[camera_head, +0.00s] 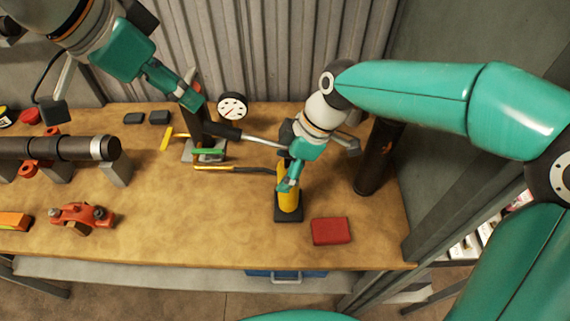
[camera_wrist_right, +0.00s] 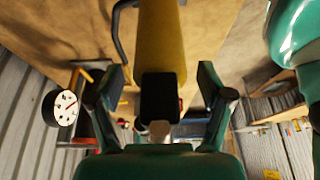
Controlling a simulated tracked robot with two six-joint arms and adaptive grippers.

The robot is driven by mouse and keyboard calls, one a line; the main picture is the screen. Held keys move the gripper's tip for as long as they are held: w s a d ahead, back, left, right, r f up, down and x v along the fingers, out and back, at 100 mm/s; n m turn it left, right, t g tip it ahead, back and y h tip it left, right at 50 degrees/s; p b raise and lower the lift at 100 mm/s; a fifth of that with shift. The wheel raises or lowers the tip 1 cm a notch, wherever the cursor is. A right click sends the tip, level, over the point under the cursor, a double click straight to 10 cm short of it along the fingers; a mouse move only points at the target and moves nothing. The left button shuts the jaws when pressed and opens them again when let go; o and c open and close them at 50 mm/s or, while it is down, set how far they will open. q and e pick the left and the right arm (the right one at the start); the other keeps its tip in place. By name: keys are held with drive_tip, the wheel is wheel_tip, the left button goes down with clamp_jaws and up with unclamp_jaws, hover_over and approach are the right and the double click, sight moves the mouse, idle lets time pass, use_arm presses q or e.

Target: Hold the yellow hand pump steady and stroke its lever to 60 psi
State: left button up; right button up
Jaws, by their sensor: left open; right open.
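The yellow hand pump (camera_head: 289,199) stands upright on a black base on the workbench, right of centre. Its upper part is hidden by my right gripper (camera_head: 289,172) in the head view. In the right wrist view, the pump (camera_wrist_right: 162,45) lies between the open fingers of that gripper (camera_wrist_right: 158,88), with a visible gap on each side. The pump's lever (camera_head: 258,139) reaches out to the left, with a black handle (camera_head: 222,131). My left gripper (camera_head: 193,92) is open, above and left of the handle and apart from it. A round white gauge (camera_head: 232,106) stands behind the lever.
A dark upright pipe (camera_head: 376,160) stands right of the pump. A red block (camera_head: 330,231) lies in front. A dark horizontal pipe (camera_head: 55,148) and an orange-red fitting (camera_head: 80,216) are further left.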

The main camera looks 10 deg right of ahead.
clamp_jaws()
idle(0.3)
use_arm(q)
drive_tip(key=shift+c, duration=0.4)
